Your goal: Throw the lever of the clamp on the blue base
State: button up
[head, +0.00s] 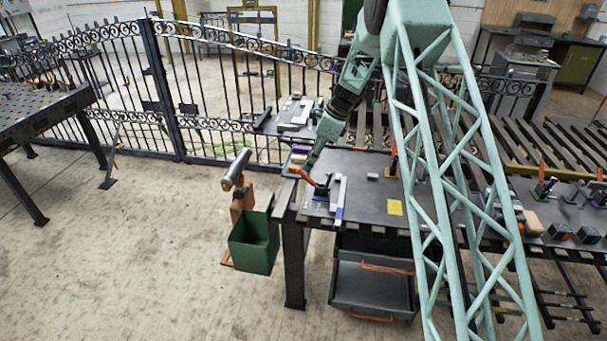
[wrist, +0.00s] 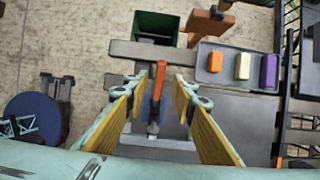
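The clamp stands near the left end of the dark table in the head view, with an orange lever (head: 301,176) and a dark body (head: 322,189). Its base is partly hidden; a little blue shows around the clamp in the wrist view. In the wrist view the orange lever (wrist: 158,82) points away from me, between the two yellow-padded fingers of my gripper (wrist: 155,92). The fingers are apart, with a visible gap on each side of the lever. In the head view my gripper (head: 311,160) is just above the clamp.
A grey tray (wrist: 208,83) with orange, yellow and purple blocks lies close to the right finger. A green bin (head: 254,246) hangs off the table's left end. A pale bar (head: 339,198) lies right of the clamp. Other orange-handled clamps (head: 541,184) stand further right.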

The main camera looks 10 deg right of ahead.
aim_at(304, 173)
jog(key=shift+x, duration=3.35)
jog(key=shift+c, duration=0.9)
grip_shut()
